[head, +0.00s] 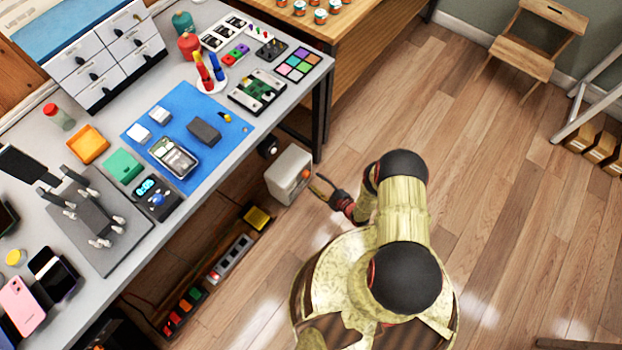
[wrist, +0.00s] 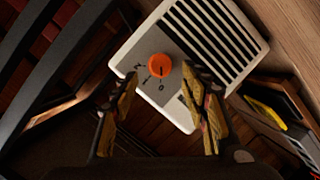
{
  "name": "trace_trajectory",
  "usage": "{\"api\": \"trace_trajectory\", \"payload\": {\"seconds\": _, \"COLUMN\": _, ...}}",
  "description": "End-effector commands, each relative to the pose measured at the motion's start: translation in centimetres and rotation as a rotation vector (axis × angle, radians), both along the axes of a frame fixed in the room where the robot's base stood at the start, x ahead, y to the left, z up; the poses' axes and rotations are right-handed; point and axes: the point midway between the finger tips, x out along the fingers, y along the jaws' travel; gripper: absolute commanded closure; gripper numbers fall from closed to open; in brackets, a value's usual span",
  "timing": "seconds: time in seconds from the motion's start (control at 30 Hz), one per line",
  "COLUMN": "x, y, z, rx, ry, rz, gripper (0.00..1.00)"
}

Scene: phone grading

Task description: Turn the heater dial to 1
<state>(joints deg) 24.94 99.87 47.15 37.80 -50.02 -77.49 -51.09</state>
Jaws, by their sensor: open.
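The heater (head: 289,174) is a white box on the floor beside the workbench. In the wrist view the heater (wrist: 150,40) shows a dark slotted grille and a grey panel. Its orange round dial (wrist: 159,66) sits on that panel, with marks around it; a 0 and what looks like a 2 are readable. The dial's exact setting is hard to make out. My gripper (wrist: 161,110) is open and empty, its two yellowish fingers spread below the dial in the picture, apart from it. In the head view my gripper (head: 322,188) is just right of the heater.
The workbench (head: 225,150) stands above and left of the heater, its dark leg (head: 321,110) close by. A power strip (head: 230,257) and a tray of coloured pieces (head: 184,308) lie on the floor below.

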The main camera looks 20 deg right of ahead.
Motion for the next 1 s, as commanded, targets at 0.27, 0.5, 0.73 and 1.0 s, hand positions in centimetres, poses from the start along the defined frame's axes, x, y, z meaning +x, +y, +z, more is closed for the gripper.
{"api": "trace_trajectory", "payload": {"seconds": 0.27, "x": 3.4, "y": 1.7, "z": -1.3, "rx": 0.0, "ry": 0.001, "rz": 0.001, "gripper": 0.55}}
{"api": "trace_trajectory", "payload": {"seconds": 0.5, "x": 4.3, "y": 2.1, "z": -1.5, "rx": 0.001, "ry": 0.004, "rz": -0.002, "gripper": 0.55}}
{"api": "trace_trajectory", "payload": {"seconds": 0.73, "x": 4.3, "y": 2.1, "z": -1.4, "rx": 0.001, "ry": 0.004, "rz": -0.002, "gripper": 0.56}}
{"api": "trace_trajectory", "payload": {"seconds": 1.0, "x": 4.3, "y": 2.1, "z": -1.5, "rx": 0.001, "ry": 0.004, "rz": -0.002, "gripper": 0.72}}
